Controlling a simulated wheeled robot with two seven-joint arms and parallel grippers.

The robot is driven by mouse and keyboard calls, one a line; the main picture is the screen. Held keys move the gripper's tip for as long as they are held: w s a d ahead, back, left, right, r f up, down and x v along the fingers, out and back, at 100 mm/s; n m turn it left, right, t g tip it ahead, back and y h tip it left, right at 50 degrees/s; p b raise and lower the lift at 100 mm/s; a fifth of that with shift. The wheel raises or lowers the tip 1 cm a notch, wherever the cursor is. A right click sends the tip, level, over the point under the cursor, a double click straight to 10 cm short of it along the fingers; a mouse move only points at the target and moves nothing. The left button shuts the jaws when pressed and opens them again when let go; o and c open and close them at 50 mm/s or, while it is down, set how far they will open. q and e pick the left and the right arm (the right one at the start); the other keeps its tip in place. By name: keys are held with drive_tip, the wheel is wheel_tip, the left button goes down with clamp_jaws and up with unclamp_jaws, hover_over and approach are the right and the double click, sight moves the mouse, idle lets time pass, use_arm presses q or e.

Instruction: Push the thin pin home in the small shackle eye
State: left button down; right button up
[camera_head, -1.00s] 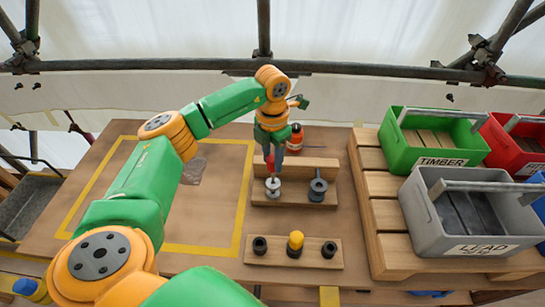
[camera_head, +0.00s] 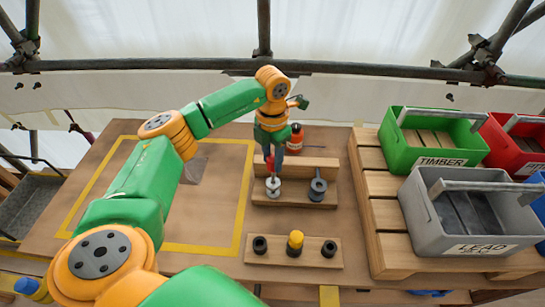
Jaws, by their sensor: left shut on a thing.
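My left gripper (camera_head: 272,159) points down over the wooden block at the middle of the table. It is shut on a slim red piece (camera_head: 269,161), which looks like the head of the thin pin. Right below is a small silver-grey eye fitting (camera_head: 273,188), seemingly the small shackle eye. The red piece lines up with it and seems to meet its top; how deep the pin sits cannot be told. A larger dark grey eye fitting (camera_head: 318,187) stands just to the right on the same block. My right gripper is not in view.
A front wooden rack (camera_head: 310,259) has two black-ringed holes and a yellow-topped peg (camera_head: 295,243). A red bottle (camera_head: 296,138) stands behind the block. Green (camera_head: 405,150) and grey (camera_head: 420,215) crates sit on a pallet at right. The yellow-taped area at left is mostly clear.

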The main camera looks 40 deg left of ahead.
sight(273, 180)
use_arm(q)
drive_tip(key=shift+f+b, duration=2.55)
drive_tip(key=shift+f, duration=0.9)
drive_tip(key=shift+c, duration=2)
unclamp_jaws()
drive_tip(key=shift+r, duration=0.1)
wheel_tip(273, 180, up, 6)
drive_tip(key=shift+r+b, duration=0.1)
drive_tip(key=shift+b, duration=0.55)
drive_tip(key=shift+r, duration=0.4)
